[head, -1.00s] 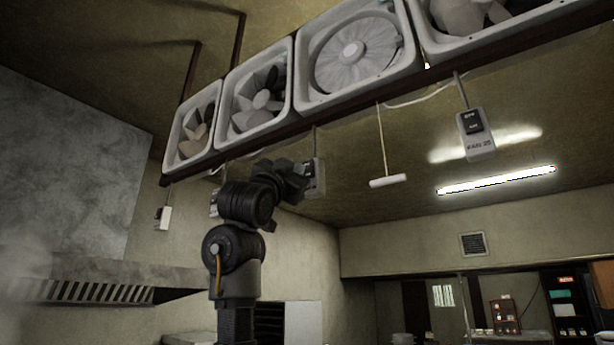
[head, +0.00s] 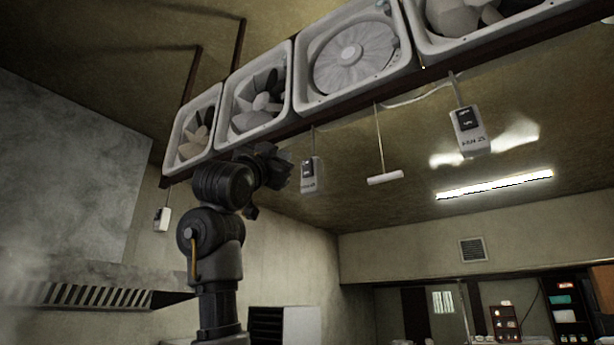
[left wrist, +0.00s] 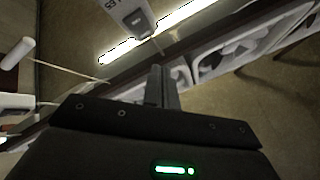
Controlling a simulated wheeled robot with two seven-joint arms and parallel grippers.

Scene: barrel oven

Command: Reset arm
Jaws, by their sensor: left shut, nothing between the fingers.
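My left arm rises from the bottom left of the head view. Its dark gripper (head: 279,172) is held high under the row of fans, pointing right. In the left wrist view the gripper (left wrist: 163,88) has its fingers together, with nothing seen between them. In the head view a grey hanging switch box (head: 310,176) is just right of the gripper, with a visible gap in the picture. My right gripper is not in view.
Several fans (head: 348,54) sit in a rail overhead. Another switch box (head: 470,131) and a white pull handle (head: 385,179) hang to the right. A smoky vent hood (head: 80,294) is at lower left.

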